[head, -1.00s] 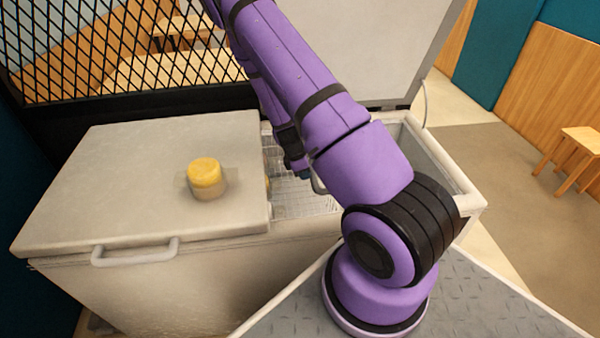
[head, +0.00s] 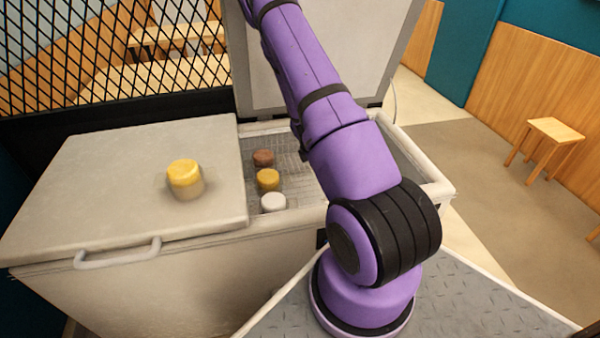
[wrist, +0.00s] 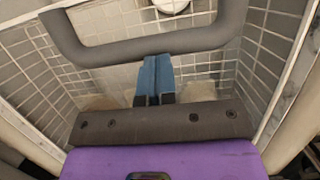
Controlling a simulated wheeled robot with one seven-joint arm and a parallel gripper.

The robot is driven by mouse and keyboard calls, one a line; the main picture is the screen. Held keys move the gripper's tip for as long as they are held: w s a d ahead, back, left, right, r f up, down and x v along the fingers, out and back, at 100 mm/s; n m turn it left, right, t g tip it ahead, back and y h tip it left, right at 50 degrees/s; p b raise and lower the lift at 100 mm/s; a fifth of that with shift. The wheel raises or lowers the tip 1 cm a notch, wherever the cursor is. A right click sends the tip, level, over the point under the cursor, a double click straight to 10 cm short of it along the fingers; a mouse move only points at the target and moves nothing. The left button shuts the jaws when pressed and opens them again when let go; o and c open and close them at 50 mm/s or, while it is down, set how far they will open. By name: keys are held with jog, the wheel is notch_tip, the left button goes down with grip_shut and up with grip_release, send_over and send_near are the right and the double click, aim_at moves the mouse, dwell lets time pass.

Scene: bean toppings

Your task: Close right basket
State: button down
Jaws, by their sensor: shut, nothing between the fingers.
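The right lid (head: 335,60) of the white chest stands upright, open. Under it is the right basket (head: 290,150), a wire grid partly hidden by my arm. It holds a brown-topped jar (head: 263,158), a yellow-topped jar (head: 268,179) and a white-topped jar (head: 273,202). In the wrist view, my gripper (wrist: 155,62) is shut and empty, its blue fingers together. A grey U-shaped bar (wrist: 150,47) crosses just beyond the fingertips; I cannot tell whether they touch it or what it belongs to. Grid walls (wrist: 40,70) lie beyond. The head view hides my gripper behind my arm.
The left lid (head: 110,185) is shut, with a handle (head: 118,254) along its front edge. A yellow-topped jar (head: 186,178) stands on it. A black mesh screen (head: 110,60) is behind. A wooden stool (head: 545,140) stands on open floor at the right.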

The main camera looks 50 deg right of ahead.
jog(key=s+d, duration=0.8)
jog(key=d, duration=0.4)
jog(key=s+d, duration=0.8)
jog(key=d, duration=0.3)
jog(key=shift+d, duration=0.35)
jog(key=shift+w, duration=0.1)
